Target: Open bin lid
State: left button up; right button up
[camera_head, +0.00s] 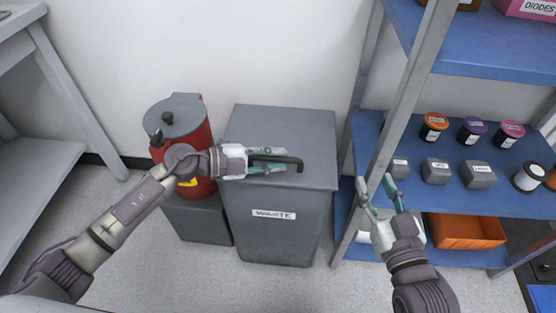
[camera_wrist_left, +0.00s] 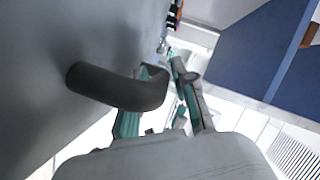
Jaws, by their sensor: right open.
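The grey waste bin (camera_head: 272,222) stands against the wall with a "WASTE" label on its front. Its flat grey lid (camera_head: 290,121) lies closed on top. A dark bar handle (camera_head: 291,162) sits at the lid's front edge; it also shows large in the left wrist view (camera_wrist_left: 105,85). My left gripper (camera_head: 277,160) is at the handle, with one finger on each side of it. I cannot tell whether the fingers press on it. My right gripper (camera_head: 376,183) is open and empty, right of the bin in front of the shelf.
A red can with a grey lid (camera_head: 180,117) stands on a grey box close left of the bin. The blue shelf rack (camera_head: 430,196) on the right holds spools, small grey boxes and an orange tray (camera_head: 466,231). A grey table (camera_head: 30,165) is at far left. Floor in front is clear.

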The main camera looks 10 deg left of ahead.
pick_arm(q)
jog(key=shift+w+d, duration=0.1)
jog(key=shift+d, duration=0.25)
pick_arm(e)
jog(key=shift+a+r, duration=0.1)
jog(key=shift+r, duration=0.25)
pick_arm(q)
grip_shut()
